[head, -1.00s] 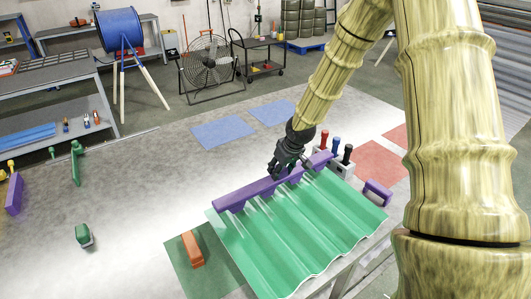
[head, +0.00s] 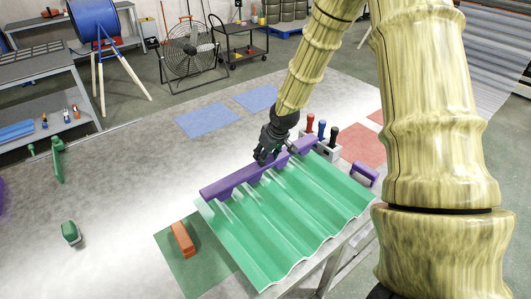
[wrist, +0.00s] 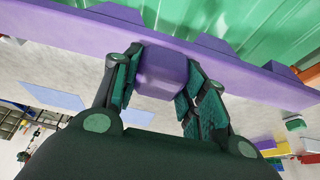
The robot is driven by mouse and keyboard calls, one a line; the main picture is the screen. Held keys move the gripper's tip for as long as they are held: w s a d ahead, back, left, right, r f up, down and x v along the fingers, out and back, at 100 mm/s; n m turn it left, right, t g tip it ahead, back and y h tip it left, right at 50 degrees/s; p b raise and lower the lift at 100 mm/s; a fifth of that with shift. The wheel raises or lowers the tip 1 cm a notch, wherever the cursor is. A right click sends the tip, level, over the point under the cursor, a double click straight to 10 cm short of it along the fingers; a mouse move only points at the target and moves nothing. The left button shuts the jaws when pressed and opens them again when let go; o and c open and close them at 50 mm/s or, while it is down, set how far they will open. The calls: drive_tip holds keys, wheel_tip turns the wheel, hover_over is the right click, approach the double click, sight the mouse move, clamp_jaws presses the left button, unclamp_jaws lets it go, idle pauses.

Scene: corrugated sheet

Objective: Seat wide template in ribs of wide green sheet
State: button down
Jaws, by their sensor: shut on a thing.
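The wide green sheet (head: 287,213) is corrugated, with ribs running from its back edge toward the front. The long purple template (head: 226,187) lies along the sheet's back edge. My gripper (head: 266,158) is shut on the template's raised block handle, which shows between the fingers in the wrist view (wrist: 162,76). In the wrist view the template bar (wrist: 60,32) has raised teeth on the side toward the green sheet (wrist: 215,20). The fingers hide part of the bar in the head view. I cannot tell whether the teeth sit fully in the ribs.
A small purple piece (head: 364,173) is at the sheet's right edge. A rack with red, blue and black handled tools (head: 322,146) stands behind the sheet's right corner. An orange block (head: 182,239) lies on a green mat (head: 205,265) to the left.

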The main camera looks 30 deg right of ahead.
drive_tip(key=shift+w+f+b, duration=0.15)
drive_tip(key=shift+f+b, duration=0.2)
drive_tip(key=shift+f, duration=0.6)
drive_tip(key=shift+f+b, duration=0.45)
drive_tip(key=shift+f, duration=0.4)
drive_tip(key=shift+f+b, duration=0.9)
drive_tip(key=shift+f, duration=1.1)
drive_tip(key=shift+f, duration=0.1)
drive_tip(key=c, duration=0.7)
unclamp_jaws()
drive_tip(key=shift+c, duration=0.2)
drive_tip(key=v, duration=1.2)
drive_tip(key=shift+a, duration=0.1)
